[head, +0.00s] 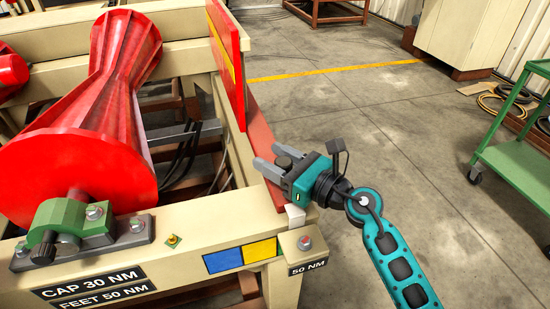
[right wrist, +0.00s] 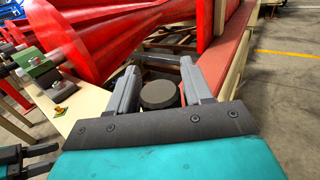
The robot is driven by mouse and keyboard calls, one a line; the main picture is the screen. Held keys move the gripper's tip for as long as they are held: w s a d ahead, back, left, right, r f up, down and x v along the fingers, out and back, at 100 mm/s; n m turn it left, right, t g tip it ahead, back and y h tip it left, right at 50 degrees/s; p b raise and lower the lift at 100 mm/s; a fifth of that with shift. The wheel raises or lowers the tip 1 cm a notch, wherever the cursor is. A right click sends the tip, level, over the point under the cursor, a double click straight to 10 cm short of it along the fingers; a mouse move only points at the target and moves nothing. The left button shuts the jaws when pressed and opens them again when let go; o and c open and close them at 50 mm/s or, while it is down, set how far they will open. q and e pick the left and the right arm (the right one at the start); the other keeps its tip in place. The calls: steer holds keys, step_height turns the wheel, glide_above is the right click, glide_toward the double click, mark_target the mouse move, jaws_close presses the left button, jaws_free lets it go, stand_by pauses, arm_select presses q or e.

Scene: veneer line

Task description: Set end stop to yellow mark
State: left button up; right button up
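A dark round knob (right wrist: 160,95) sits between the two grey fingers of my right gripper (right wrist: 158,82). The fingers stand apart at either side, with a narrow gap visible on the right. In the head view, the right gripper (head: 272,161) is low over the red rail (head: 266,140), and the knob (head: 285,161) shows near the finger bases. A yellow mark (head: 260,250) and a blue mark (head: 223,261) lie side by side on the beige frame. A white piece (head: 295,214) is at the rail's near end. My left gripper (right wrist: 42,159) shows partly in the wrist view, its dark fingers apart.
A red ribbed roller (head: 105,80) fills the left, its green bearing block (head: 72,222) bolted to the frame. An upright red plate with a yellow stripe (head: 227,60) stands beyond the gripper. A green cart (head: 515,165) is at the right; the floor between is clear.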

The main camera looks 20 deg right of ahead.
jaws_close()
steer(key=shift+a, duration=0.25)
steer(key=a+p, duration=0.3)
steer(key=a, duration=0.3)
steer(key=shift+s+a+r, duration=0.1)
steer(key=shift+a, duration=0.45)
steer(key=shift+o, duration=1.5)
jaws_free()
steer(key=shift+d, duration=0.1)
